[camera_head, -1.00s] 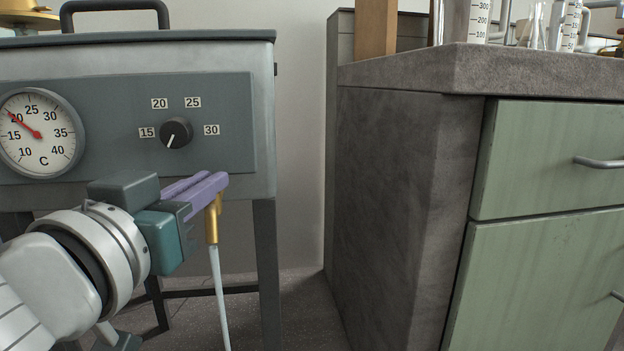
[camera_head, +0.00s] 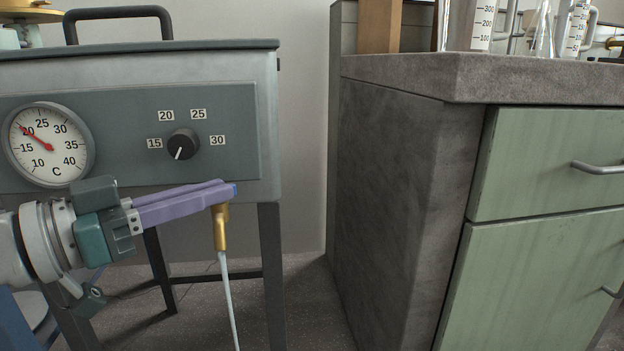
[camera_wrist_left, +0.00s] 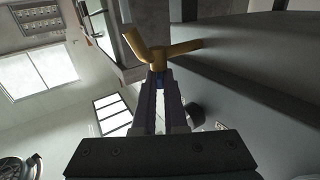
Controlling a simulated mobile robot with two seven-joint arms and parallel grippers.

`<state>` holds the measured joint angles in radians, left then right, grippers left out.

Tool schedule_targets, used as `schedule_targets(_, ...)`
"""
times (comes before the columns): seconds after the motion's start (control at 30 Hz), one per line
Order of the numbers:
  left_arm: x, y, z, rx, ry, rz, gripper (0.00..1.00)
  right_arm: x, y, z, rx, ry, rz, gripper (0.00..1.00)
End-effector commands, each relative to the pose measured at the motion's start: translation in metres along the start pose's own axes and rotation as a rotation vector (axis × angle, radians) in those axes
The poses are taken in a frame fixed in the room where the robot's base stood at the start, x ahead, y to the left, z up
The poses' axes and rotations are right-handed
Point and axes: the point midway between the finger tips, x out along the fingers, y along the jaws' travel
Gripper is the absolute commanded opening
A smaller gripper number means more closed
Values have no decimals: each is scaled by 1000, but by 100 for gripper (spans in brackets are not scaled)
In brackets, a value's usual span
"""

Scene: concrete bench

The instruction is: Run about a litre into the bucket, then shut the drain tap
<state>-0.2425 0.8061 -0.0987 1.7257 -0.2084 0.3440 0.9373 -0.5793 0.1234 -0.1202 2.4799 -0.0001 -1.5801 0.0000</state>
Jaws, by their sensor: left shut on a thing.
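The brass drain tap (camera_head: 220,232) sits low at the right end of the grey tank's front. A thin stream of water (camera_head: 230,300) runs from its spout and leaves the bottom of the head view. In the left wrist view the gripper (camera_wrist_left: 158,82) points at the brass tap body (camera_wrist_left: 160,54). The bucket cannot be made out, and where the water lands is out of view. My right gripper is not in view.
A stone-topped bench (camera_head: 400,190) with green drawers (camera_head: 550,155) and glassware stands right. A gap lies between tank and bench.

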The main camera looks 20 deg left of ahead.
Motion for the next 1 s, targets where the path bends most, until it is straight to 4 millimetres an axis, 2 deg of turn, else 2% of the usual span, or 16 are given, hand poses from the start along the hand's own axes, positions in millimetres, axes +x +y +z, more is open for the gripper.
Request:
schedule_targets(0.2,1,-5,4,9,0,181,0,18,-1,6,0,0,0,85)
schedule_targets(0.5,2,-7,4,5,1,355,0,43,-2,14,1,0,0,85)
schedule_targets(0.7,2,-7,3,2,1,412,0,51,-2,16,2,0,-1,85)
schedule_targets(1.0,2,-6,1,-1,-1,434,0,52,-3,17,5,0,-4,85)
